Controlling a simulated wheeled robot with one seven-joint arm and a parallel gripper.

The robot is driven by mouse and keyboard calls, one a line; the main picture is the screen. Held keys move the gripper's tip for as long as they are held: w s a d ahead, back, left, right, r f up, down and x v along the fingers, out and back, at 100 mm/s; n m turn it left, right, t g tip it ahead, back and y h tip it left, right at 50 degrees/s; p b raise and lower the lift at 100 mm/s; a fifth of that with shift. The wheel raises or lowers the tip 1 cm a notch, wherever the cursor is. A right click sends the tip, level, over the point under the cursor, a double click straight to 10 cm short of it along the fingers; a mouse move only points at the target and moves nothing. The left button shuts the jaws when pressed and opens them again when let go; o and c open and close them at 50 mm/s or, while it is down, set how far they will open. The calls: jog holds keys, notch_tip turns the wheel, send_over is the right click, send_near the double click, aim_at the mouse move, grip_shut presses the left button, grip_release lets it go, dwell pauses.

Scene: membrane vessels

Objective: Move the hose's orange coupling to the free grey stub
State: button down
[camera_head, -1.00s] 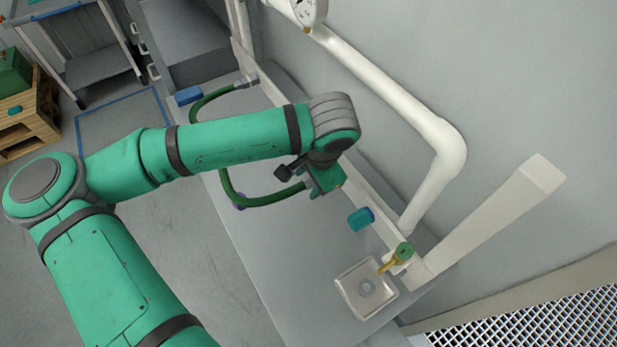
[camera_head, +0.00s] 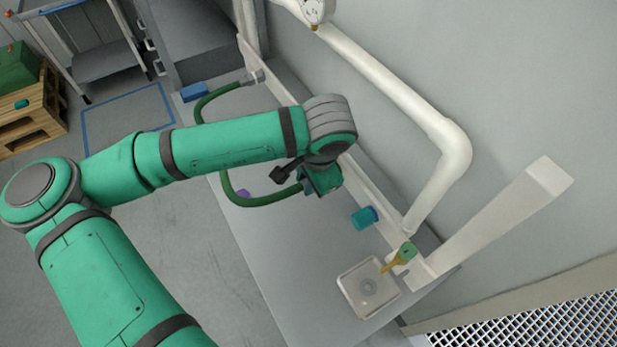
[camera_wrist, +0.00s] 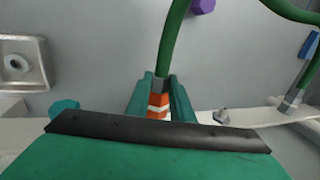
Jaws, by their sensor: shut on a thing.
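My gripper (camera_wrist: 159,95) is shut on the orange coupling (camera_wrist: 158,101), which has a white band and shows between the two green fingers in the wrist view. The green hose (camera_wrist: 172,45) runs up from it and loops to a grey fitting (camera_wrist: 291,101) on the white rail. A bare grey stub (camera_wrist: 222,115) stands on the rail to the right of my gripper, apart from the coupling. In the head view my gripper (camera_head: 322,182) is beside the rail, and the hose (camera_head: 265,200) curves left from it. The coupling's lower end is hidden behind my gripper.
A teal block (camera_head: 364,217) and a sink (camera_head: 368,287) with a yellow-green valve (camera_head: 405,254) are at lower right. A purple object (camera_wrist: 202,6) and a blue block (camera_head: 194,92) lie on the bench. A white pipe (camera_head: 400,90) runs along the wall.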

jog(key=shift+s+a, duration=0.55)
jog(key=shift+a, duration=0.25)
jog(key=shift+s+a, duration=0.55)
jog(key=shift+a, duration=0.2)
jog(key=w+f+t, duration=0.1)
jog(key=w, duration=0.1)
jog(key=w+a+f+t+y, duration=0.1)
jog(key=w, duration=0.1)
jog(key=w+a+f+m+t, duration=0.1)
jog(key=w+f, duration=0.1)
jog(key=w, duration=0.1)
jog(key=w+a+t, duration=0.1)
jog(key=w+a+t+y, duration=0.1)
jog(key=w+t, duration=0.1)
jog(key=w+a+t+y, duration=0.1)
jog(key=a, duration=0.1)
jog(key=shift+w+f+m+t, duration=0.3)
jog(key=shift+w, duration=0.05)
jog(key=shift+a+r+n+t+y, duration=0.7)
jog(key=shift+a+r+t+y, duration=0.7)
jog(key=shift+a+y, duration=0.4)
jog(key=shift+w+d+r, duration=0.1)
jog(key=shift+w+d, duration=0.25)
jog(key=shift+d, duration=0.3)
jog(key=shift+w+d+r, duration=0.1)
jog(key=shift+w+d, duration=0.25)
jog(key=shift+d, duration=0.35)
jog(key=shift+w+d, duration=0.35)
jog(key=shift+d, duration=0.3)
